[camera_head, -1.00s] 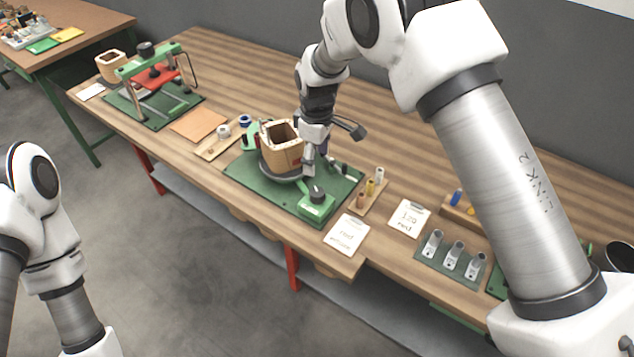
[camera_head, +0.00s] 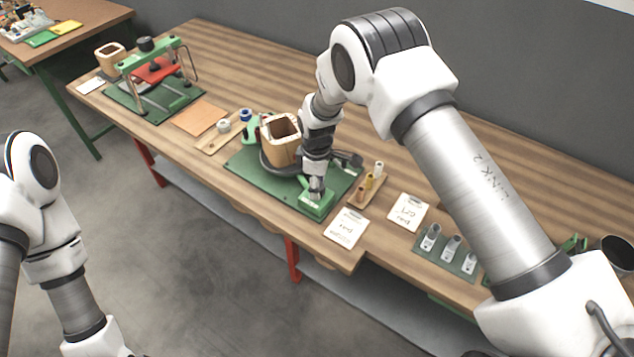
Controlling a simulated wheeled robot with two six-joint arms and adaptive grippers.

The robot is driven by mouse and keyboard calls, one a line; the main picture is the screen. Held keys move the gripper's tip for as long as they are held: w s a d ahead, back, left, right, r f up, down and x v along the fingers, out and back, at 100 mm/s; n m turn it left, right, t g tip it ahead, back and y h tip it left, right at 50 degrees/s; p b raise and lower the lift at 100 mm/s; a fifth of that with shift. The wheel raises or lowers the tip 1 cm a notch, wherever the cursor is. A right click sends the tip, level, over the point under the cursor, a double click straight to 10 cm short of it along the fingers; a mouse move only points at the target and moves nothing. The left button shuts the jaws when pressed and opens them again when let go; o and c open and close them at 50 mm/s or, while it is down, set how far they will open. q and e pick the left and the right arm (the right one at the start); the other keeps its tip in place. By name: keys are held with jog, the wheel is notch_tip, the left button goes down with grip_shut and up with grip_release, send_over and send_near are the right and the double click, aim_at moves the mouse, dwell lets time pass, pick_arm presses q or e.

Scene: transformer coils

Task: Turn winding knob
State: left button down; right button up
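The winding machine has a green base plate (camera_head: 240,165) on the wooden bench. A square, hollow wooden coil former (camera_head: 281,142) stands on its dark round turntable. A small green control box (camera_head: 318,204) sits at the plate's front right corner. My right gripper (camera_head: 316,190) points down at the top of this box, where the dark knob was seen earlier. The knob is now hidden by the gripper, and I cannot tell whether the fingers are closed on it. My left arm shows at the left edge, but its gripper is out of view.
Paper cards (camera_head: 346,227) lie in front and to the right. A green stand with metal holders (camera_head: 450,250) is farther right. A green press (camera_head: 152,75) stands at the far left.

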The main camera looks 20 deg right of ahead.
jog(key=c, duration=0.6)
jog(key=shift+o, duration=0.3)
jog(key=shift+f+m+b, duration=0.2)
jog(key=shift+m+b, duration=0.4)
jog(key=shift+m, duration=0.2)
jog(key=shift+m+b, duration=0.35)
jog(key=shift+m, duration=0.35)
jog(key=shift+r+m, duration=0.15)
jog(key=shift+m, duration=0.85)
jog(key=o, duration=1.1)
